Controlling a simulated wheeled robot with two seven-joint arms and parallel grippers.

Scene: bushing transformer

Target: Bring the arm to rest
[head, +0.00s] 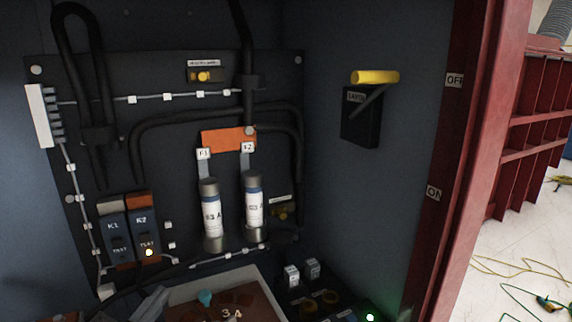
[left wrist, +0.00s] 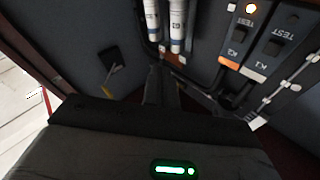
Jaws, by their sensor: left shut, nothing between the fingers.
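My left gripper (head: 150,302) shows as a small grey shape at the bottom left of the head view, beside the light-rimmed tray. In the left wrist view its dark fingers (left wrist: 162,88) are together, with nothing seen between them. They point into the cabinet, below the fuses and the relay blocks in the room, and appear apart from them. Most of my left arm is outside the head view. My right gripper does not show.
The cabinet back panel holds two fuses (head: 211,215) (head: 254,205), relays K1 (head: 116,238) and K2 (head: 146,232), and black cables. A yellow-handled switch (head: 375,77) is on the right wall. The tray (head: 215,282) stands low in front. A red door post (head: 445,150) bounds the right.

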